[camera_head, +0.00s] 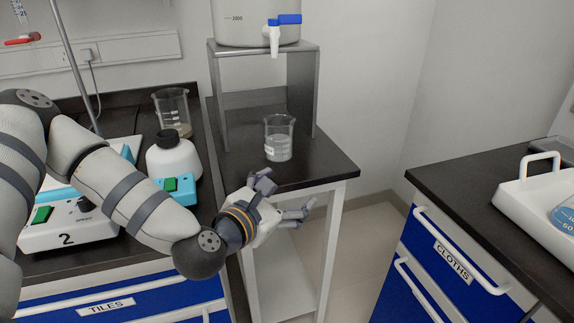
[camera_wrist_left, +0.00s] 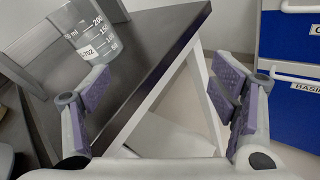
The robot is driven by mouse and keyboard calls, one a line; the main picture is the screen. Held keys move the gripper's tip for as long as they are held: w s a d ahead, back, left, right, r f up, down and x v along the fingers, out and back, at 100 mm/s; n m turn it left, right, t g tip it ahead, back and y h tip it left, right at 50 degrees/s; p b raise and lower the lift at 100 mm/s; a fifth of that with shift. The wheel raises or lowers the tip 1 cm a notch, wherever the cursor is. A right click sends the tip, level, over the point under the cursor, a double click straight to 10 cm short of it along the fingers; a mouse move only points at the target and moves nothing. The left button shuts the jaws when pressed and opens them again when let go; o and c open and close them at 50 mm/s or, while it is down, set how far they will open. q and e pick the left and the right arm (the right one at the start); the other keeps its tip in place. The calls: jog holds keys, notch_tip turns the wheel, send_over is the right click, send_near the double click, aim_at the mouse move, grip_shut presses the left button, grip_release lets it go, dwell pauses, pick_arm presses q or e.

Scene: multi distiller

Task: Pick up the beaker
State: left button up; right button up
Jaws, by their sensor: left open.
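A clear glass beaker (camera_head: 278,139) with white markings stands upright on the small dark-topped table (camera_head: 328,168), in front of the metal stand. In the left wrist view the beaker (camera_wrist_left: 88,32) shows at the upper left, beyond the left finger. My left gripper (camera_head: 287,199) is open and empty near the table's front edge, in front of the beaker and apart from it. In the left wrist view its two fingers (camera_wrist_left: 163,108) are spread wide, with the table edge and floor between them. My right gripper is not in view.
A metal stand (camera_head: 314,92) carries a large container with a blue-handled tap (camera_head: 285,20) above and behind the beaker. A second beaker (camera_head: 172,112) and a white bottle (camera_head: 174,158) stand on the left bench. A blue-drawer cabinet (camera_head: 448,252) stands at right, across a floor gap.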

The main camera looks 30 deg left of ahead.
aim_at(278, 117)
pick_arm(q)
jog(key=a+r+n+y, duration=0.1)
jog(key=a+r+n, duration=0.1)
jog(key=w+a+r+n+t+y, duration=0.1)
jog(key=a+r+n, duration=0.1)
jog(key=a+r, duration=0.1)
jog(key=w+a+r+n+t+y, duration=0.1)
jog(key=a+r+n+y, duration=0.1)
jog(key=n, duration=0.1)
jog(key=shift+w+a+r, duration=0.15)
jog(key=shift+w+a, duration=0.1)
jog(key=x, duration=1.1)
jog(key=shift+d, duration=0.2)
grip_shut()
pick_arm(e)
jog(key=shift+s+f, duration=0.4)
pick_arm(q)
jog(key=shift+r, duration=0.1)
jog(key=shift+r, duration=0.55)
jog(key=s+d+r+p, duration=0.2)
jog(key=s+d+r, duration=0.6)
jog(key=s+r, duration=0.3)
jog(key=shift+d+r, duration=0.35)
jog(key=shift+d, duration=0.05)
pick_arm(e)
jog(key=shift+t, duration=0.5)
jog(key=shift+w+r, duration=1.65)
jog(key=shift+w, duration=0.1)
